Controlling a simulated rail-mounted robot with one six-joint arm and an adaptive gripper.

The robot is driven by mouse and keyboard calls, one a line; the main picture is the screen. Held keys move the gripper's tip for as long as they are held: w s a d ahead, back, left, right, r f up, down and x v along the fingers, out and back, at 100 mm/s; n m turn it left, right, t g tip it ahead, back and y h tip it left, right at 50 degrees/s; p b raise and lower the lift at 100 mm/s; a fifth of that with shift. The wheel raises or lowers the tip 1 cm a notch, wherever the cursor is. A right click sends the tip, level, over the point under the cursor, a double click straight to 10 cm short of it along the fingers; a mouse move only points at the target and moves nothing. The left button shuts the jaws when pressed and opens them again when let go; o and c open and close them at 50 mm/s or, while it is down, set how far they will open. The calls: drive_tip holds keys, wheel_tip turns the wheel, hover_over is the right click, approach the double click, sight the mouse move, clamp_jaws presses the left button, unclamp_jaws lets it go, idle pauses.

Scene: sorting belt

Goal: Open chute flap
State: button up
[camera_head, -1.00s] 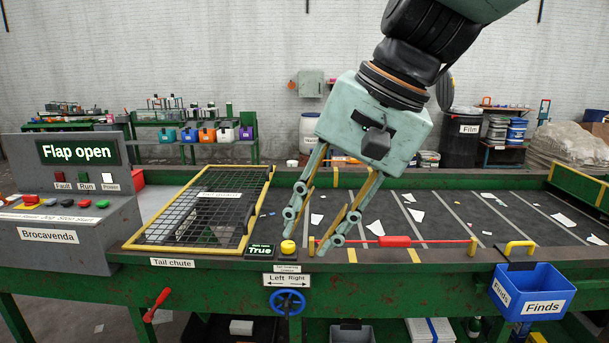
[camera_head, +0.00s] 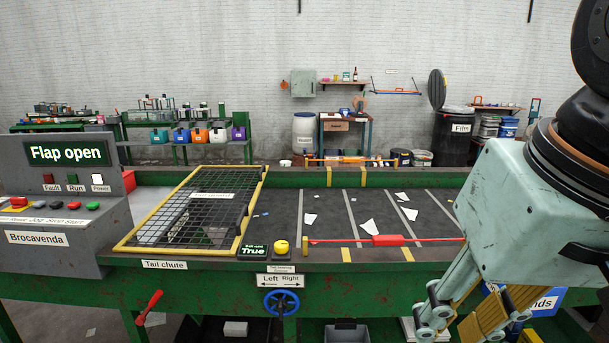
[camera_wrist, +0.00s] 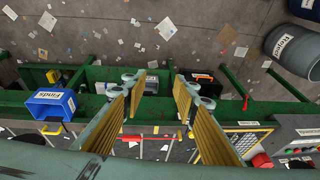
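The display (camera_head: 68,153) on the grey control console reads "Flap open". The tail chute's black mesh grid (camera_head: 205,205) in a yellow frame (camera_head: 249,210) lies at the left end of the belt, above the "Tail chute" label (camera_head: 164,265). A red lever (camera_head: 150,304) sits on the green front below that label. My gripper (camera_head: 472,318) is at the lower right of the head view, far from the chute. In the wrist view my gripper (camera_wrist: 152,85) has its fingers spread apart with nothing between them. I cannot make out a flap plate itself.
A yellow button (camera_head: 281,247), a small "True" screen (camera_head: 253,251) and a blue handwheel (camera_head: 281,302) are mid-front. A red bar (camera_head: 390,240) crosses the dark belt (camera_head: 335,215), which carries paper scraps. The blue Finds bin (camera_wrist: 52,104) hangs on the front edge.

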drive_tip(key=shift+n+h, duration=0.3)
drive_tip(key=shift+h, duration=0.2)
drive_tip(key=s+d, duration=0.1)
drive_tip(key=s+d+f, duration=0.2)
drive_tip(key=s, duration=0.1)
drive_tip(key=shift+s+d, duration=0.1)
drive_tip(key=shift+d, duration=0.2)
idle(0.7)
